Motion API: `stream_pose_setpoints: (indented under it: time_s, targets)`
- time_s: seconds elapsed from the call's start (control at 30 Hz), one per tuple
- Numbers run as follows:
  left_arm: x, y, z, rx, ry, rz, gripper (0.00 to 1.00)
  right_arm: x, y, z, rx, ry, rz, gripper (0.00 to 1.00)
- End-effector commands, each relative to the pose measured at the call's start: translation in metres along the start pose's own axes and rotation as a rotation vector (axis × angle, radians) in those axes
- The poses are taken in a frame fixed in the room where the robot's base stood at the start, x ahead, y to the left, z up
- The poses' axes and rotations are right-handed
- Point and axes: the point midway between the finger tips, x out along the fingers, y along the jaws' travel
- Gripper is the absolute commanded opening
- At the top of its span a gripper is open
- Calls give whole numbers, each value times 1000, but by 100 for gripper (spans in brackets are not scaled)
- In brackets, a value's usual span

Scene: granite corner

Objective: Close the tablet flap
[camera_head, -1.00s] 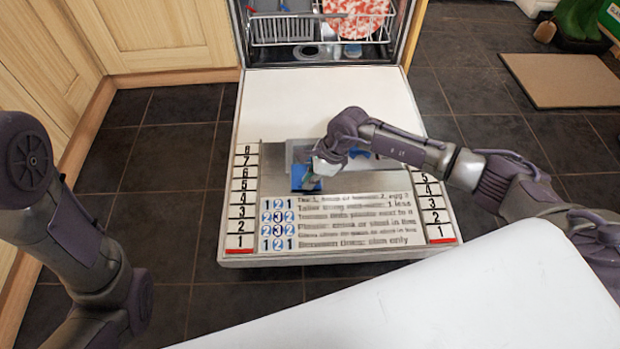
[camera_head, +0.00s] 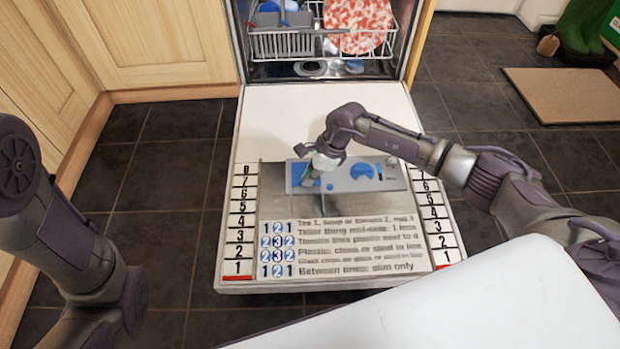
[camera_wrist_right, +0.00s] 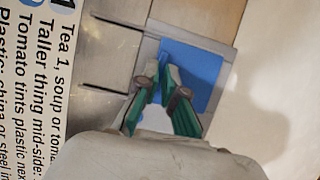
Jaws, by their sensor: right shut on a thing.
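The grey dispenser (camera_head: 395,176) is set in the inner face of the open dishwasher door. The blue tablet flap (camera_head: 297,170) is at its left end. The flap also shows in the right wrist view as a blue square (camera_wrist_right: 200,68) within a grey frame. My right gripper (camera_head: 308,181) is at the flap, with its green fingers (camera_wrist_right: 168,80) close together on the blue part's edge. The fingers hide part of the flap. Only my left arm shows at the left; its gripper is out of view.
The open door (camera_head: 290,125) lies flat, with number strips (camera_head: 240,220) along its sides and printed text (camera_head: 350,245) near its front. The dish rack (camera_head: 285,42) holds a red patterned plate (camera_head: 357,22). Wooden cupboards (camera_head: 130,45) stand at the left. Dark floor tiles are clear around the door.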

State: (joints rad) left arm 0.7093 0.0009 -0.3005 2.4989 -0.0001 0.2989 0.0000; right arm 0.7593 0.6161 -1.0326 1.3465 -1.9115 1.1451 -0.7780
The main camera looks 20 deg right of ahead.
Motion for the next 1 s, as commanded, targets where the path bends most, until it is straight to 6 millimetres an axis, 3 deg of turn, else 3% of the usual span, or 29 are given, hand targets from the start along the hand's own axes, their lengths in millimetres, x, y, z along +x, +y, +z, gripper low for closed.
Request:
stream_pose_setpoints:
  time_s: [0.13, 0.17, 0.3, 0.67, 0.77, 1.0]
  targets:
    - [0, 0, -2, -1, 4, -2, 36, -2, -6, -1, 1, 0, -16, 0]
    - [0, 0, -3, -1, 4, -3, 36, -2, -6, -1, 1, 0, -17, 12]
    - [-1, 0, -2, -1, 1, -4, 36, -2, -5, -1, 1, 0, -15, 33]
    - [-3, -1, 3, -1, -13, -8, 36, -6, -4, -1, 1, 0, -11, 33]
    - [-3, -1, 2, -1, -11, -7, 36, -18, -4, -1, 0, -2, -12, 33]
    - [-2, -1, 1, -1, -8, -5, 36, -69, -4, -1, -1, -1, -15, 33]
